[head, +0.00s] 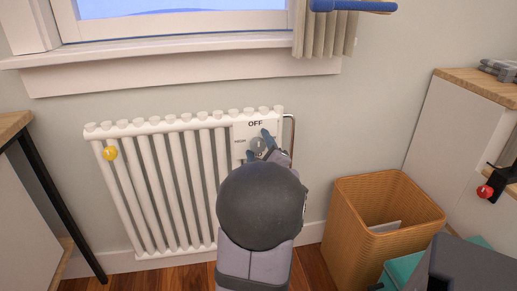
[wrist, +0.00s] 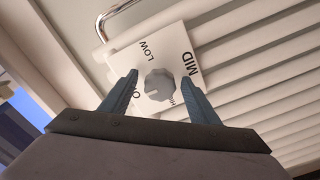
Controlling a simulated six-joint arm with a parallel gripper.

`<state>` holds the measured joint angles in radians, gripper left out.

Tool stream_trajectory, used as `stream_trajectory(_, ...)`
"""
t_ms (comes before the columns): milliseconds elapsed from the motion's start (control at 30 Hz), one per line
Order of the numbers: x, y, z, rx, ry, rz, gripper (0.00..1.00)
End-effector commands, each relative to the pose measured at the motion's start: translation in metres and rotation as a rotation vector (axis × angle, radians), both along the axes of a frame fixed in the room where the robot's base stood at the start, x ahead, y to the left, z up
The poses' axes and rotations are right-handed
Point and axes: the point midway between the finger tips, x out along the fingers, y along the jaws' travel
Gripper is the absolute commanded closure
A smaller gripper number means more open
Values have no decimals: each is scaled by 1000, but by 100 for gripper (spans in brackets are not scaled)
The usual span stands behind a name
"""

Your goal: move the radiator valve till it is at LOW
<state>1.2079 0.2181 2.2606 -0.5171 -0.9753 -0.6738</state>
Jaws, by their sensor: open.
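The radiator valve is a grey scalloped knob (wrist: 160,85) on a white square plate (wrist: 178,48). In the head view the knob (head: 257,144) is on the right end of the white radiator (head: 170,180). The plate reads OFF at the top there; LOW and MID read clearly in the wrist view, while HIGH and OFF are partly hidden by the fingers. I cannot make out which label the knob points to. My gripper (wrist: 160,76) is open, with one blue-grey finger on each side of the knob. I cannot tell whether either finger touches it.
A metal pipe (head: 293,135) runs beside the plate. A wicker bin (head: 372,215) stands on the floor to the right, near a white cabinet (head: 455,130). A desk (head: 15,125) is at the left, and the window sill (head: 180,70) is above.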

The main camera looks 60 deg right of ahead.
Motion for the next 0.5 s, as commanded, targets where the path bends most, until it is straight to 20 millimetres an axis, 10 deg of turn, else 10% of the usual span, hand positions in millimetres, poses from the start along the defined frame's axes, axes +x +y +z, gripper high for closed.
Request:
stream_trajectory(267, 1, -1, 0, 2, 0, 0, 45)
stream_trajectory(500, 1, -1, 0, 1, 0, -1, 86)
